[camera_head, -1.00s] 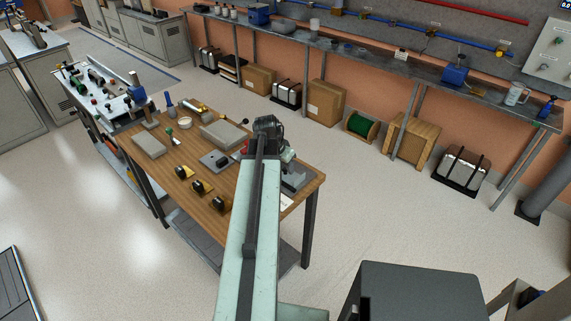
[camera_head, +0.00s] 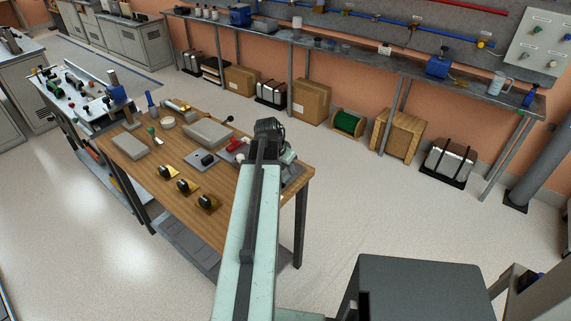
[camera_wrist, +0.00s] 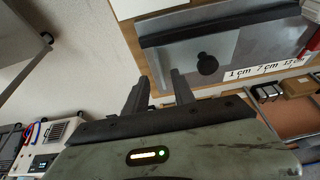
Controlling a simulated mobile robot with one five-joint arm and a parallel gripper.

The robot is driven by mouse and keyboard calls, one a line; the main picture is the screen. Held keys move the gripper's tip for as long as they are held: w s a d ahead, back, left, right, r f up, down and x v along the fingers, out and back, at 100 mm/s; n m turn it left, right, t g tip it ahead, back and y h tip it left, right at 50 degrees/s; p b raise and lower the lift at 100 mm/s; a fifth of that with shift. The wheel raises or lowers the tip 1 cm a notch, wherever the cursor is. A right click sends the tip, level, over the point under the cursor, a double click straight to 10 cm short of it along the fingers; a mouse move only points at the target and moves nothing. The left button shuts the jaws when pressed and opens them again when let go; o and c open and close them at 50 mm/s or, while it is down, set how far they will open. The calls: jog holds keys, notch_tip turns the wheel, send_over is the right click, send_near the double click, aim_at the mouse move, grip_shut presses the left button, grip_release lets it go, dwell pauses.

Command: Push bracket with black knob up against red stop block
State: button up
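In the wrist view a black round knob (camera_wrist: 207,63) stands on a grey metal plate (camera_wrist: 247,45), beside a dark bar (camera_wrist: 215,22). I cannot tell whether this plate is the bracket. My gripper (camera_wrist: 157,82) is open and empty, with its two dark fingers apart below and left of the knob. In the head view my gripper (camera_head: 270,135) is over the right end of the wooden bench. A red block (camera_head: 236,145) shows just left of it. A grey plate with a black knob (camera_head: 205,160) lies left of the red block. My arm hides part of the bench.
A scale marked in cm (camera_wrist: 266,70) lies beside the plate. Several black-knobbed pieces on yellow bases (camera_head: 187,186) stand along the bench's front. A flat grey box (camera_head: 209,132) lies behind. Open floor (camera_head: 370,200) lies right of the bench (camera_head: 135,172).

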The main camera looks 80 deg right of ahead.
jog(key=b+x, duration=0.1)
jog(key=x, duration=0.1)
jog(key=shift+d+f, duration=0.1)
jog(key=shift+f, duration=0.2)
jog(key=shift+r, duration=0.1)
grip_shut()
dwell(1.1)
